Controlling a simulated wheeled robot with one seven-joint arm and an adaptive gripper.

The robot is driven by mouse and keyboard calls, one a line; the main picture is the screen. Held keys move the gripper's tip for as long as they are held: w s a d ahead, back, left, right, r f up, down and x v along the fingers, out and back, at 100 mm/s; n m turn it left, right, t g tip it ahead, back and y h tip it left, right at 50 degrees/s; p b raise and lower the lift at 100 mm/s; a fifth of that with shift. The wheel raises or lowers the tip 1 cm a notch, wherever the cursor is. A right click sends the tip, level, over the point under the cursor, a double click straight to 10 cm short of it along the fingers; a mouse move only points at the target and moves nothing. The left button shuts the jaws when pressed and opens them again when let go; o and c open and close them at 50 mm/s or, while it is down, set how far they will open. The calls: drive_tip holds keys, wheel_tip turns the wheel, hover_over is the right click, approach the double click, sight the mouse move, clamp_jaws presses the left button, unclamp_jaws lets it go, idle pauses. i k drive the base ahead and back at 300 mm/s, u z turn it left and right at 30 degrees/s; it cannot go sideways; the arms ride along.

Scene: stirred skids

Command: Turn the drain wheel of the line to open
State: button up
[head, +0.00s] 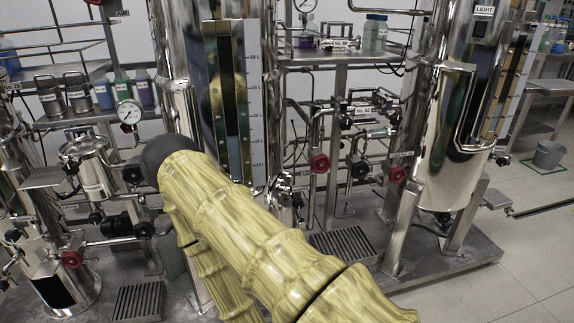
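Several small handwheels sit low on the skid piping. A red wheel (319,163) is right of the middle tank, and a black wheel (361,169) and another red wheel (398,174) are further right. One more red wheel (71,259) is low on the left. The labels are too small to read, so I cannot tell which is the drain wheel or whether it is open. My arm, yellow and bamboo-patterned with a dark rounded joint, crosses the lower middle and hides part of the skid. My gripper is not visible.
A tall steel tank (178,60) with a level scale stands behind my arm, and another steel tank (452,135) stands on the right. A gauge (129,112) and shelves of bottles are at left. Floor grates (343,243) lie on the skid. Open floor is at lower right.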

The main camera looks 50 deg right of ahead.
sight(356, 167)
drive_tip(key=u, duration=1.7)
drive_tip(key=k, duration=1.3)
drive_tip(key=z, duration=2.8)
